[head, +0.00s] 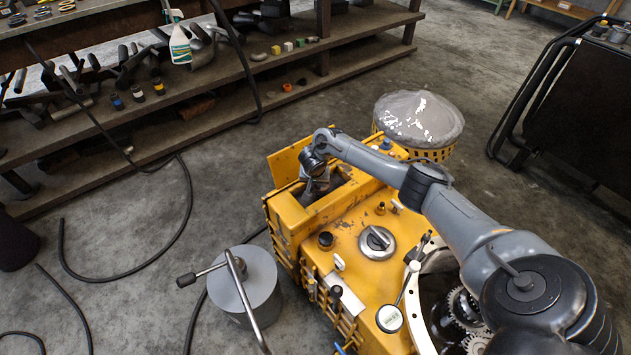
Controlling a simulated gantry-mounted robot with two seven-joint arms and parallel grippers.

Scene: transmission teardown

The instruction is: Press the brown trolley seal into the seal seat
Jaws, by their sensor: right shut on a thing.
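The yellow trolley-like machine (345,235) stands in the middle of the head view, with an open box-shaped recess at its far left. My right arm reaches in from the right across it. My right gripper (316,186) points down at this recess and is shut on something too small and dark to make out. I cannot pick out the brown seal or the seal seat; both may be hidden by the gripper and the recess walls. My left gripper is not in view.
A grey cylinder (243,285) with a bent metal handle stands at the machine's near left. A covered yellow basket (418,120) stands behind it. A cluttered shelf (180,105) is at the back left. Black hoses lie on the otherwise open floor. A black cart (575,110) stands at right.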

